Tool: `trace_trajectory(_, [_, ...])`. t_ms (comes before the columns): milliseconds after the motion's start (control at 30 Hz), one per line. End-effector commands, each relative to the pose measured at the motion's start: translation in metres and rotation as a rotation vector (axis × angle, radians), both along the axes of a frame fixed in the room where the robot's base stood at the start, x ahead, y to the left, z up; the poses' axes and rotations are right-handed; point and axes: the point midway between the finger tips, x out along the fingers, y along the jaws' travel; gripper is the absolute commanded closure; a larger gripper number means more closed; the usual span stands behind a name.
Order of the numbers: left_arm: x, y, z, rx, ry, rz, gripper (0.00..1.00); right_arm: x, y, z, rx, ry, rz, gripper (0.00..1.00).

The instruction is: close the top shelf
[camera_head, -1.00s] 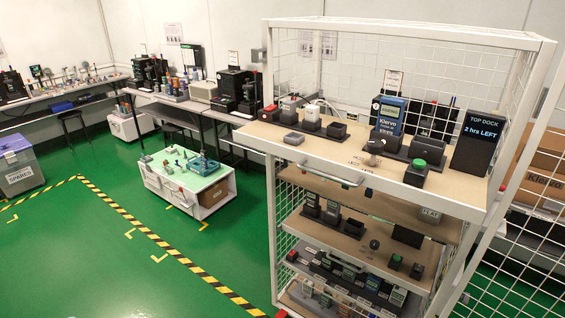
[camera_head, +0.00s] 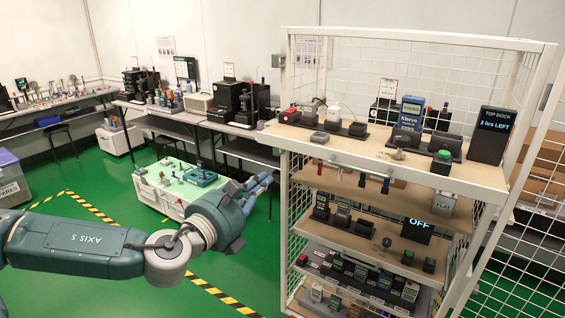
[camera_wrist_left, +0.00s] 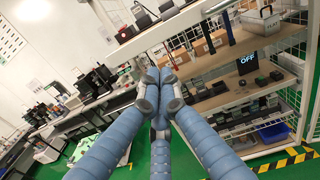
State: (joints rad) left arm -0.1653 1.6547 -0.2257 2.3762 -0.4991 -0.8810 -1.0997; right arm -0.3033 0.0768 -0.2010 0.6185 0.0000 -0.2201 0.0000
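The top shelf (camera_head: 345,150) is a pale board in a white wire rack and carries several handheld testers. Its front left corner sticks out past the rack's left front post. It also shows in the left wrist view (camera_wrist_left: 165,32), above and beyond my fingers. My left gripper (camera_head: 262,183) is left of the rack, lower than the top shelf and apart from it in the picture. In the left wrist view its blue fingers (camera_wrist_left: 162,88) come together at the tips with nothing seen between them. I cannot make out a shelf handle now. My right gripper is out of view.
A display reading TOP DOCK (camera_head: 493,132) stands at the shelf's right end. Several small tools (camera_head: 362,180) hang below the shelf's front. Lower shelves (camera_head: 340,232) hold more devices. A low white cart (camera_head: 158,196) stands behind my left arm. Green floor is open at the left.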

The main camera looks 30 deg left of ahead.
Motion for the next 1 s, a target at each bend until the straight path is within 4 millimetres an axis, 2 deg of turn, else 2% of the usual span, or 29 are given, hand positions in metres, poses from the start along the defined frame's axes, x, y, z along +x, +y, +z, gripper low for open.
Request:
trace_trajectory(33, [-0.004, -0.01, 0.005, 0.032, -0.007, -0.02, 1.0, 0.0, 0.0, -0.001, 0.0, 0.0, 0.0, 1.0])
trace_trajectory(100, [-0.007, -0.015, 0.009, 0.051, -0.014, -0.03, 1.0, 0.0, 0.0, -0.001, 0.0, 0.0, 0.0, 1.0])
trace_trajectory(333, [0.003, -0.01, 0.011, 0.049, -0.016, -0.015, 1.0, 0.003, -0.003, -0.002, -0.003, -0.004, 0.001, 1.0])
trace_trajectory(533, [0.019, -0.018, 0.012, 0.039, -0.021, -0.032, 1.0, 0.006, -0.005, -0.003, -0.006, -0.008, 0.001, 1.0])
trace_trajectory(600, [0.03, -0.015, 0.017, 0.04, -0.019, -0.026, 1.0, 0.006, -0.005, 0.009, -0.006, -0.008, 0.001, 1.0])
trace_trajectory(1000, [0.106, -0.02, 0.016, 0.046, -0.015, -0.031, 1.0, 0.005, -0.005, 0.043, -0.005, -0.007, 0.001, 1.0])
